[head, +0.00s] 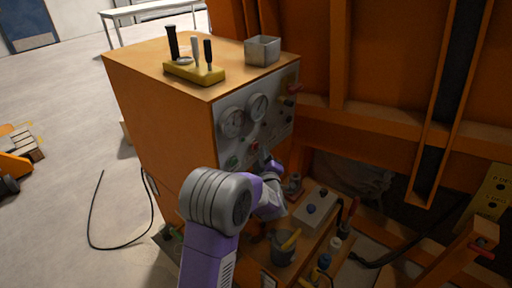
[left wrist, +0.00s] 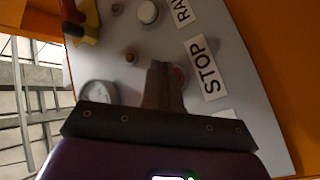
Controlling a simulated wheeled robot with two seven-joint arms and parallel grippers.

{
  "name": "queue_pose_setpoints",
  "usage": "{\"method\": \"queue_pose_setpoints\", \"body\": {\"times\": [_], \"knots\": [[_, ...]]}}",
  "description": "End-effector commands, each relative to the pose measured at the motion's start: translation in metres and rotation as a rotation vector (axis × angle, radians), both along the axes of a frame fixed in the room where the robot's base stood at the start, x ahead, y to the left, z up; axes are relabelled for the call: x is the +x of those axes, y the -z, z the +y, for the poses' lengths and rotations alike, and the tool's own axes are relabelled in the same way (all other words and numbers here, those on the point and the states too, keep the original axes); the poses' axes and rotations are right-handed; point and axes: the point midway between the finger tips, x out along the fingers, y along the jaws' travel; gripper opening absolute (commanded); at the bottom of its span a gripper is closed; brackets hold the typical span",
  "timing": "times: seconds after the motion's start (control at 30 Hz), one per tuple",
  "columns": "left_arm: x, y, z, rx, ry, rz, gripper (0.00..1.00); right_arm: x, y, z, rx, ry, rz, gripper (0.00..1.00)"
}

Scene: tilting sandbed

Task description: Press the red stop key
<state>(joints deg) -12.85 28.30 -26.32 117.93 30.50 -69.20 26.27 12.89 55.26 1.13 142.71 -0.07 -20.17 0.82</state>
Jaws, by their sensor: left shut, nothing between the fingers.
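The red stop key (left wrist: 179,75) shows in the left wrist view as a small red edge behind my fingers, beside a white label (left wrist: 205,67) reading STOP. In the head view a small red spot (head: 254,146) on the grey panel (head: 283,124) looks like the same key. My left gripper (left wrist: 165,72) is shut and empty, with its fingertips in front of the panel, overlapping part of the key. Whether they touch it I cannot tell. In the head view the left gripper (head: 268,163) is close to the panel's lower part. My right gripper is out of view.
A white key (left wrist: 147,12) and a red-and-yellow handle (left wrist: 80,22) are on the panel. Gauges (head: 257,107) and a green key (head: 232,162) are nearby. The orange cabinet (head: 150,90) carries a yellow tool block (head: 194,72) and a metal box (head: 262,51). A cluttered shelf stands below right.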

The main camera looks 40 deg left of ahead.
Motion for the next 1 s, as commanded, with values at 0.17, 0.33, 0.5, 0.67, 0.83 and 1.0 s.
{"method": "queue_pose_setpoints", "body": {"times": [0.17, 0.33, 0.5, 0.67, 0.83, 1.0], "knots": [[0.0, 0.0, -0.001, 0.0, 0.001, 0.001, 0.0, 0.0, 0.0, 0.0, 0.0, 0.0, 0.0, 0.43], [0.0, 0.001, -0.013, -0.001, 0.003, -0.001, 0.0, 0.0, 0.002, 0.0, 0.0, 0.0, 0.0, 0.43], [-0.002, 0.0, -0.031, -0.001, 0.003, -0.001, 0.0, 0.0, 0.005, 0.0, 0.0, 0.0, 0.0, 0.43], [-0.003, 0.001, -0.045, -0.001, 0.004, 0.0, 0.0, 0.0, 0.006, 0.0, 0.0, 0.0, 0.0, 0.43], [-0.004, 0.0, -0.05, 0.0, 0.0, 0.0, 0.0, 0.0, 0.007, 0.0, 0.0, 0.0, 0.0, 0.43], [-0.004, 0.0, -0.05, 0.0, 0.0, 0.0, 0.0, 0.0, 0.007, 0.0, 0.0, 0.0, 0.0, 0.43]]}}
